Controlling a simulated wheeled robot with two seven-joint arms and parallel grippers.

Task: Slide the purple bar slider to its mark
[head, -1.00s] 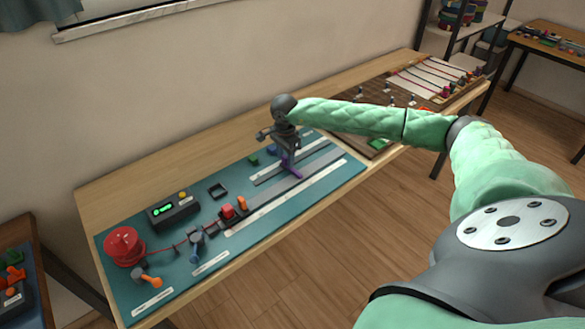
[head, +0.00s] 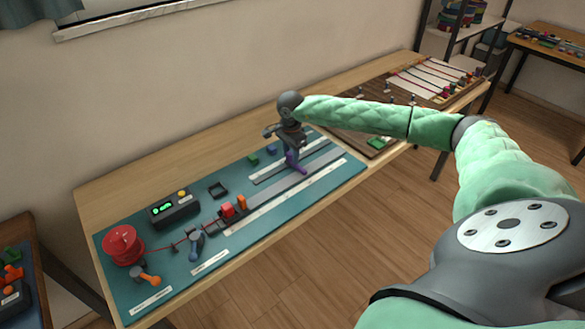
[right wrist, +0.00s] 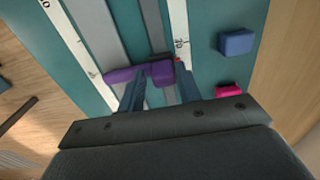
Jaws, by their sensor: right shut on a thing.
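The purple bar slider (head: 293,160) lies across the grey rails at the far right part of the teal board (head: 140,292). My right gripper (head: 291,146) is above it, pointing down, with its fingers around the slider's upright part. In the right wrist view, the purple bar (right wrist: 122,74) crosses the rails between the two white scale strips. My right gripper (right wrist: 160,84) is shut on the slider there. A small red spot (right wrist: 176,59) shows at the edge of the right scale strip, close to the slider. My left gripper is out of view.
A blue block (right wrist: 237,42) and a pink block (right wrist: 229,91) lie right of the rails in the wrist view. A green block (head: 254,160), a dark box with a green display (head: 174,210), a red spool (head: 123,246) and an orange-handled lever (head: 149,279) also stand on the board.

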